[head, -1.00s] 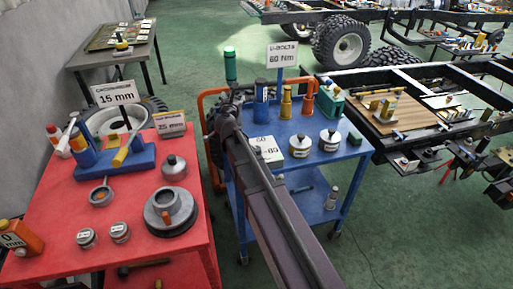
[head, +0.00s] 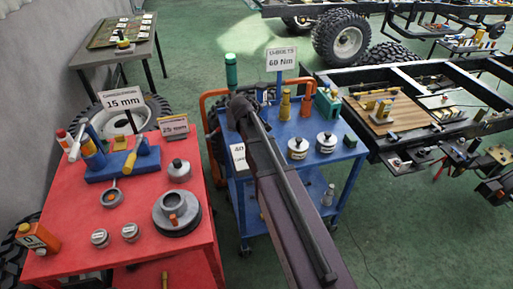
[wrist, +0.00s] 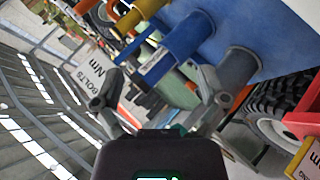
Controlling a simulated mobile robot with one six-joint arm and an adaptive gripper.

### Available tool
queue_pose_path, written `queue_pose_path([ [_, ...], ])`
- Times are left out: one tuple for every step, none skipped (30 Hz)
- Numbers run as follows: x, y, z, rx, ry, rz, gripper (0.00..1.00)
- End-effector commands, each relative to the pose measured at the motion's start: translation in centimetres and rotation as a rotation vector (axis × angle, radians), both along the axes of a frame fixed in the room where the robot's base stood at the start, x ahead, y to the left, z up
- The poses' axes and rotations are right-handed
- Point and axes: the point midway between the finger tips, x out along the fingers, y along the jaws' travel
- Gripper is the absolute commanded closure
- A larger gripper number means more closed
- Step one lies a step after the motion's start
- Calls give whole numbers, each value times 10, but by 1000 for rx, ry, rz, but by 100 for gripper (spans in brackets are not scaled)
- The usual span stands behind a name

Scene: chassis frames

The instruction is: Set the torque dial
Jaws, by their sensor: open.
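A white panel marked "40" (head: 238,156) shows on the near left part of the blue cart's top (head: 322,157). It may be the torque dial's scale; my arm covers the rest, and I cannot see a knob or pointer. A sign reading "60 Nm" (head: 281,62) stands at the back of the cart. My gripper (wrist: 165,92) is open, with its fingers spread and nothing seen between them. In the wrist view, a blue cylinder (wrist: 186,38) and a grey cylinder (wrist: 238,67) lie just beyond the fingers. In the head view my arm hides the fingertips.
Two lidded tins (head: 298,148) and a green block (head: 327,103) stand on the cart. An orange tube frame (head: 207,110) borders its left side. A red table (head: 75,206) at left holds a grey ring part (head: 176,212). A chassis frame (head: 382,155) stands right. Green floor separates them.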

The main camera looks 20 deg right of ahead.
Motion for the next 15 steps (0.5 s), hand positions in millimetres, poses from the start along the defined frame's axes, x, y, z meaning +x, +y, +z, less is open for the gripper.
queue_pose_path([
  [-4,-2,3,74,-15,-67,7],
  [-7,-2,2,121,-26,-109,7],
  [-10,-2,1,180,-38,-167,7],
  [-13,-1,0,223,-48,-211,7],
  [-16,-1,-1,266,-56,-255,7],
  [-20,-1,-2,323,-66,-314,7],
  [-22,0,-2,365,-74,-361,7],
  [-25,0,-3,405,-81,-408,7],
  [-29,1,-4,457,-89,-470,7],
  [-32,2,-4,495,-95,-517,7],
  [-35,3,-4,532,-99,-565,7],
  [-39,5,-4,580,-105,-629,7],
  [-42,7,-4,616,-110,-678,7],
  [-45,9,-4,649,-112,-728,7],
  [-48,11,-4,693,-116,-794,7],
])
